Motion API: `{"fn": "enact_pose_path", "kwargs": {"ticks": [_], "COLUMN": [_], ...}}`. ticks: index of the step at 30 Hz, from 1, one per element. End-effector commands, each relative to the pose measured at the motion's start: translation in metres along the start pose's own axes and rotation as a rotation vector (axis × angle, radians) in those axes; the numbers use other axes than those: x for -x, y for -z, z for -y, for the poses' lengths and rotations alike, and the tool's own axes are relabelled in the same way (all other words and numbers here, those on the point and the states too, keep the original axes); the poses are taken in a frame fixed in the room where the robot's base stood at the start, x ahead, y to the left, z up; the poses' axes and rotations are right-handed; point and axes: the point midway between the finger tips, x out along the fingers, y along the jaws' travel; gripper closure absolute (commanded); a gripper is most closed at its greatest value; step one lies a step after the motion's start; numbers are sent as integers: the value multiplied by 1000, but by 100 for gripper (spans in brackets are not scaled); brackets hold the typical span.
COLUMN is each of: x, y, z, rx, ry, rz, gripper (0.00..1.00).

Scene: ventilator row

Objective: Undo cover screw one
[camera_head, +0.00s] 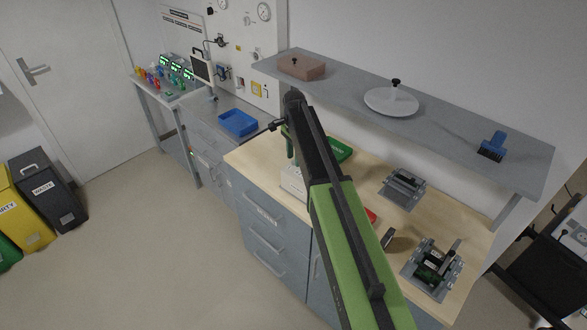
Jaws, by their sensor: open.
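My green and black arm reaches from the bottom edge up across the middle of the head view. Its far joint is above the wooden bench (262,160), and a short green part hangs below that joint. My gripper's fingers cannot be made out; the arm hides that area. A grey fixture (402,188) with a dark bar stands on the bench right of the arm. A second grey fixture (432,268) with black and green parts stands nearer, at the lower right. No cover screw can be picked out at this size.
A grey shelf (447,127) above the bench holds a brown block (301,66), a white lid (391,101) and a blue brush (493,146). A green tray (340,150), a white box (293,183) and a red item (371,216) lie near my arm.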

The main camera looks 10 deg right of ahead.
Motion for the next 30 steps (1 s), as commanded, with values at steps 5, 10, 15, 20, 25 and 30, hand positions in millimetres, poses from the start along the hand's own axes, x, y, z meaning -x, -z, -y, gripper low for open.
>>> {"fn": "enact_pose_path", "kwargs": {"ticks": [5, 10, 15, 20, 25, 30], "x": [-8, -7, -7, -7, -7, -7], "y": [0, -1, -1, -1, -1, -2], "z": [0, 0, 0, 1, 1, 1], "rx": [0, 1, 1, 1, 2, 15], "ry": [0, 0, 0, 0, 0, 1], "rz": [0, 0, 0, 0, 0, 0], "gripper": [60, 61, 83, 100, 100, 100]}}
